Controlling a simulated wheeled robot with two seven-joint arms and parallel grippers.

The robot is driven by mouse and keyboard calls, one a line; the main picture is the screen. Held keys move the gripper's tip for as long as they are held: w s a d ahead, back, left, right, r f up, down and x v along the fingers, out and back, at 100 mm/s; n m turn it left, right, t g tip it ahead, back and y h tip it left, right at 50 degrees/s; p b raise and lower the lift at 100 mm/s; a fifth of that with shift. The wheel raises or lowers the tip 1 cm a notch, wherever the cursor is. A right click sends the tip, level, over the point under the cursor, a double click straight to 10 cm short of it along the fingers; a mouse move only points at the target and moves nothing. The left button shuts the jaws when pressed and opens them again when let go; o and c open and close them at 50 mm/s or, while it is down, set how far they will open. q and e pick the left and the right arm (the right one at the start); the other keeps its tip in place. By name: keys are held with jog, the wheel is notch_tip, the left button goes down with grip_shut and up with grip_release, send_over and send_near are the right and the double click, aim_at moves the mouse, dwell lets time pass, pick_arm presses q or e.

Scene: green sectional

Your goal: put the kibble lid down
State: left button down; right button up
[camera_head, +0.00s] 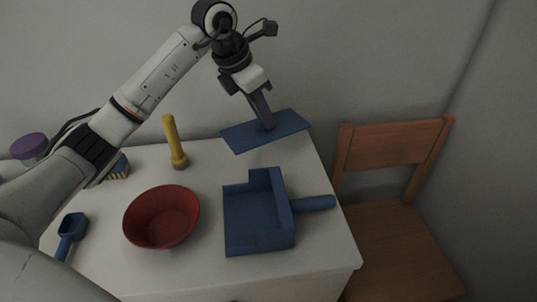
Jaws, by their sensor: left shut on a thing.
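The kibble lid, a flat blue rectangular plate (290,123), is held by my left gripper (262,108) from above. It is slightly tilted in the picture and shows at the back right edge of the table. I cannot tell whether it touches the tabletop or hangs a little above it. The fingers are shut on a dark upright part in the middle of the plate, which they partly hide. My right gripper is not in view.
On the white table (200,277) stand a yellow flashlight (174,143), a red bowl (162,217), a blue dustpan (258,222) and a blue scoop (70,232). A brush (119,169) and a purple-topped jar (29,148) are partly behind my arm. A wooden chair (390,145) stands right.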

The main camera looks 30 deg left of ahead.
pick_arm(q)
notch_tip(320, 180, down, 8)
jog(key=shift+f, duration=0.15)
dwell(0.3)
jog(key=shift+f, duration=0.1)
jog(key=c, duration=1.7)
grip_release()
jog(key=shift+c, duration=0.2)
jog(key=v, duration=1.2)
